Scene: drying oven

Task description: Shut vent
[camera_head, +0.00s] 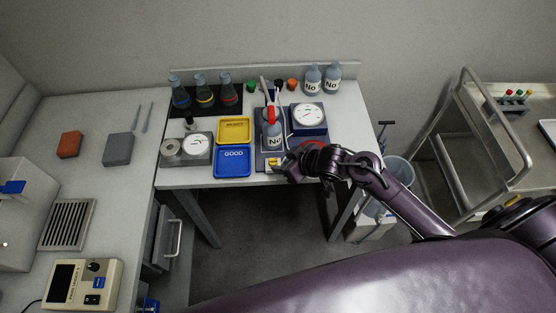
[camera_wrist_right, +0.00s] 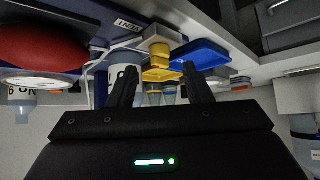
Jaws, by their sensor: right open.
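A small block with a yellow knob (camera_wrist_right: 160,50) shows in the right wrist view, beside a label that seems to read VENT. I take it as the vent; how far it is open I cannot tell. In the head view the yellow part (camera_head: 273,162) is small, at the table's front edge. My right gripper (camera_head: 284,166) is just to its right there. In the right wrist view its two fingers (camera_wrist_right: 161,88) are apart with nothing held, and the knob lies beyond their tips. My left gripper is not seen.
Yellow (camera_head: 234,131) and blue (camera_head: 233,162) trays lie to the left. A bucket (camera_head: 399,171) and a metal cart (camera_head: 470,150) stand at the right.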

